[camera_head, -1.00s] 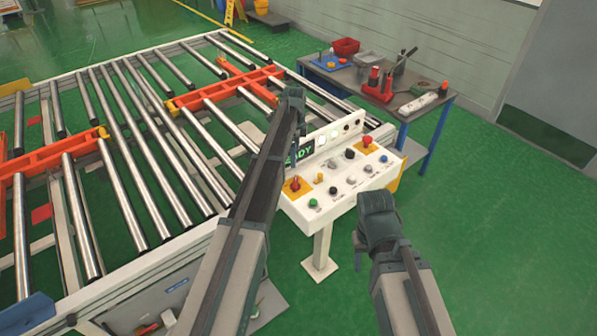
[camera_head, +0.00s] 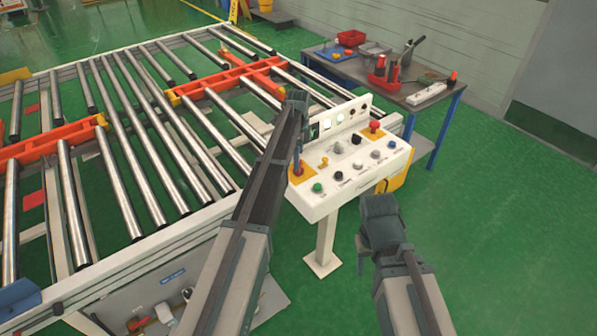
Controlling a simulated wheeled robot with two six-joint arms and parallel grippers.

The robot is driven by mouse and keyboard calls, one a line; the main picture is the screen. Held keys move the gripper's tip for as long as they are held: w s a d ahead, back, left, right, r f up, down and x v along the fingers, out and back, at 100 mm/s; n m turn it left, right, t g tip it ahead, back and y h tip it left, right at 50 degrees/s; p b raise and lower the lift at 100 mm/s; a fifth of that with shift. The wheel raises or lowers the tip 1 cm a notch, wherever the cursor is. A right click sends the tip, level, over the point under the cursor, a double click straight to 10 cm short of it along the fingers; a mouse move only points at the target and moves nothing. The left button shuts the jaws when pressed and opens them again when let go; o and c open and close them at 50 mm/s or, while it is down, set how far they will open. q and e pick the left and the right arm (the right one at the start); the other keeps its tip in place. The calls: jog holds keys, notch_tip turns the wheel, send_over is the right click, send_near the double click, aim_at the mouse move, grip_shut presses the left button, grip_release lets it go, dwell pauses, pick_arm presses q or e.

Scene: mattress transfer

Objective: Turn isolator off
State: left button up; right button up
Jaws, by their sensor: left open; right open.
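A white control panel (camera_head: 345,185) on a post stands in front of the roller table. At its left end a red knob (camera_head: 298,169) sits on a yellow plate; a red mushroom button (camera_head: 375,127) is at its far right end. I cannot read which is labelled isolator. My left gripper (camera_head: 298,150) is open and hangs just above the left red knob, partly covering it; I cannot tell whether they touch. My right gripper (camera_head: 361,262) is open and empty, in front of the panel and apart from it.
The panel carries several buttons, among them a green button (camera_head: 317,187). The roller table (camera_head: 120,170) fills the left. A workbench (camera_head: 440,98) with tools stands behind the panel at right. Green floor (camera_head: 490,240) is free at right.

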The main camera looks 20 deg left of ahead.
pick_arm(q)
jog(key=shift+f+b, duration=1.45)
jog(key=shift+f, duration=0.5)
jog(key=c, duration=1.1)
jog(key=shift+c, duration=0.2)
